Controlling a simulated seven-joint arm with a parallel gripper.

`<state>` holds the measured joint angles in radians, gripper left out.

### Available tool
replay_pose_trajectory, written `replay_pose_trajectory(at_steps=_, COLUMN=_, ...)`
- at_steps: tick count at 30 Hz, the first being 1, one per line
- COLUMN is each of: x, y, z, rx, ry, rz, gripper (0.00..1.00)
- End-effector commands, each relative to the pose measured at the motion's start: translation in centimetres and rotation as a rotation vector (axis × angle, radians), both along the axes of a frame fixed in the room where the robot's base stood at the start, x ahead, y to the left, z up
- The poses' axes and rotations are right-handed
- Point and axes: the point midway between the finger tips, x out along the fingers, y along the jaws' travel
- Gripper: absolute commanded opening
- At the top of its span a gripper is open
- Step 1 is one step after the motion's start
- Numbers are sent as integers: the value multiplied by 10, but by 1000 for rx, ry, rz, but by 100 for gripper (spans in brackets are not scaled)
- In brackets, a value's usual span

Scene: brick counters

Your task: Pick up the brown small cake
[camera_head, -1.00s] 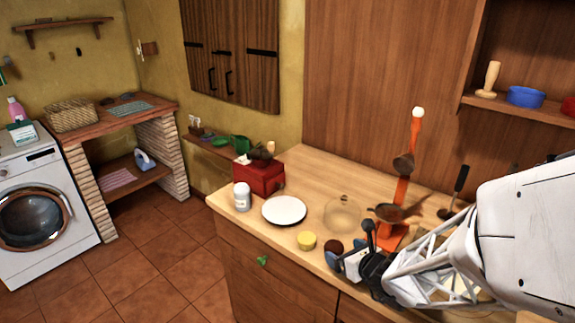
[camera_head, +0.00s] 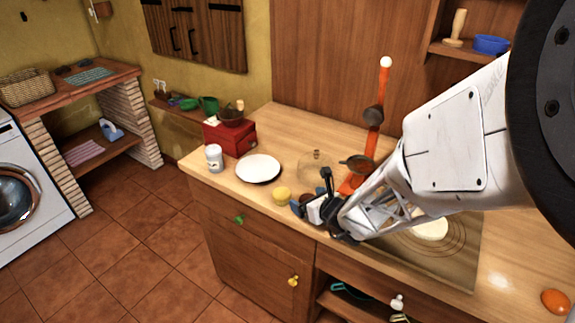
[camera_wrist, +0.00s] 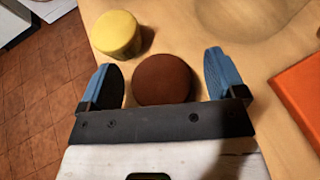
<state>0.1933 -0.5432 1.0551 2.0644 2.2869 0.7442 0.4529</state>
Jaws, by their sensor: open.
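The brown small cake (camera_wrist: 163,79) is round and sits on the wooden counter. In the wrist view it lies between the two blue fingers of my gripper (camera_wrist: 162,78), with a gap on each side. My gripper is open. In the head view my gripper (camera_head: 309,200) is low over the counter near its front edge, and the brown cake (camera_head: 306,199) is mostly hidden by it.
A yellow round cake (camera_wrist: 117,34) stands just left of the brown one. A white plate (camera_head: 258,168), a glass cover (camera_head: 314,166) and an orange stand (camera_head: 356,182) are nearby. A white jar (camera_head: 214,158) and red box (camera_head: 232,137) stand further left.

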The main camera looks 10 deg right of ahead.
Motion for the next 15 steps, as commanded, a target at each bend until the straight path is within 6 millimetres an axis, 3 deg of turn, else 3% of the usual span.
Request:
replay_pose_trajectory(at_steps=11, x=0, y=0, z=0, rx=0, ry=0, rz=0, gripper=89)
replay_pose_trajectory(at_steps=15, x=0, y=0, z=0, rx=0, ry=0, rz=0, gripper=68)
